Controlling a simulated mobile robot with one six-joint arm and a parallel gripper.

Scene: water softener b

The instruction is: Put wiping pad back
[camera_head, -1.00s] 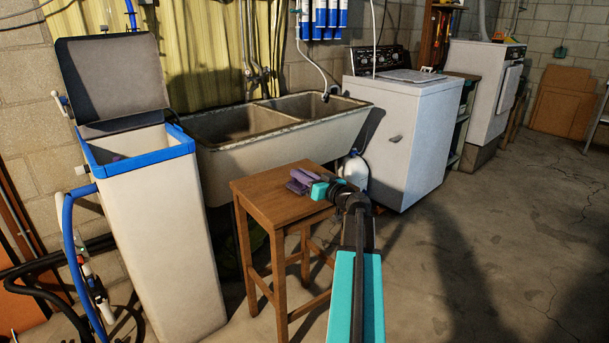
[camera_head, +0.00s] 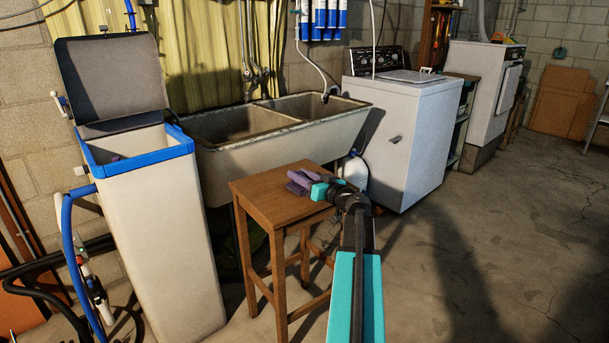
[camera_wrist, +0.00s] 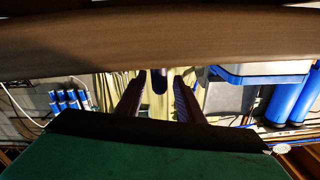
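My gripper (camera_head: 304,182) is low over the right part of the wooden stool's top (camera_head: 262,190), with purple fingers and a teal body. In the wrist view, the fingers (camera_wrist: 158,88) stand apart, with gaps at both sides of a small dark rounded piece (camera_wrist: 159,80) between them. It lies against the brown surface, probably the stool top (camera_wrist: 150,40). This may be the wiping pad, but I cannot tell; no pad shows clearly apart from the fingers in the head view. A small purple patch (camera_head: 115,158) shows inside the open softener cabinet.
The tall white softener cabinet (camera_head: 160,240) with blue rim and raised grey lid stands left of the stool. A double concrete sink (camera_head: 275,135) is behind, and a white washer (camera_head: 405,140) is at the back right. The floor (camera_head: 490,250) at right is clear.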

